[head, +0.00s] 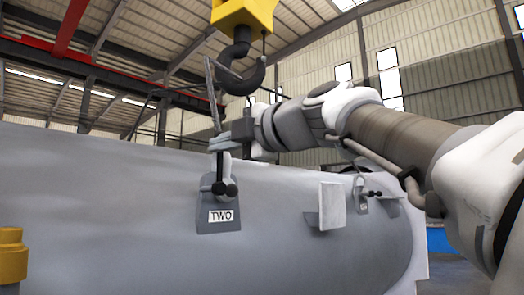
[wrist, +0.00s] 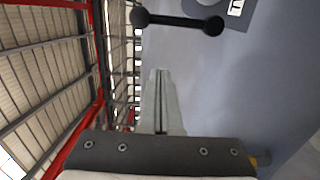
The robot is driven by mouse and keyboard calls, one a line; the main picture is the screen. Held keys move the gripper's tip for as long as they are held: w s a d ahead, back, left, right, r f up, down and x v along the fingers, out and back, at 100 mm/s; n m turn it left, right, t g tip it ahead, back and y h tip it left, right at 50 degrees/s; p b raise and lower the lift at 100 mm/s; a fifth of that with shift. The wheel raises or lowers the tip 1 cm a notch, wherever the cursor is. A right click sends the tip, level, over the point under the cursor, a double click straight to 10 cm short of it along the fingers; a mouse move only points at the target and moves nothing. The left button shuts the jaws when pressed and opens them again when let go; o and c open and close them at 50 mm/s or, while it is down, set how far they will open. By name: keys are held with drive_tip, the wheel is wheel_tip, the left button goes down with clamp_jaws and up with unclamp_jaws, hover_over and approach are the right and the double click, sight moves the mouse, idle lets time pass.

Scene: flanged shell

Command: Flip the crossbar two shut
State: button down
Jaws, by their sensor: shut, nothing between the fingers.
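The crossbar two (head: 225,189) is a short black bar with a ball at each end. It sits at a grey plate labelled TWO (head: 221,216) on the side of the large grey shell (head: 120,200), with a dark stem rising above it. In the wrist view the crossbar (wrist: 178,22) lies beyond my fingertips, with part of the label plate (wrist: 235,8) at the top edge. My gripper (head: 218,143) is above the crossbar in the head view. In the wrist view its fingers (wrist: 160,75) are shut together, empty, with a visible gap to the crossbar.
A yellow crane block with a dark hook (head: 243,55) hangs behind and above my gripper. A pale block (head: 332,205) and another black crossbar fitting (head: 368,193) are on the shell to the right. A yellow fitting (head: 12,255) stands at the lower left.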

drive_tip(key=w+a+p, duration=0.1)
drive_tip(key=w+p, duration=0.2)
drive_tip(key=w, duration=0.3)
drive_tip(key=shift+w+p, duration=0.3)
drive_tip(key=shift+p, duration=0.1)
drive_tip(key=shift+w+d+r+m+b, duration=0.1)
drive_tip(key=shift+w+d+m+b, duration=0.35)
drive_tip(key=shift+m, duration=0.45)
drive_tip(key=w+d+f+m+g+b, duration=0.1)
drive_tip(key=w+d+f+m+b, duration=0.4)
drive_tip(key=m, duration=0.9)
drive_tip(key=shift+w+d+f+m+b, duration=0.3)
drive_tip(key=shift+w+f+b, duration=0.1)
drive_tip(key=shift+w, duration=0.3)
idle(0.4)
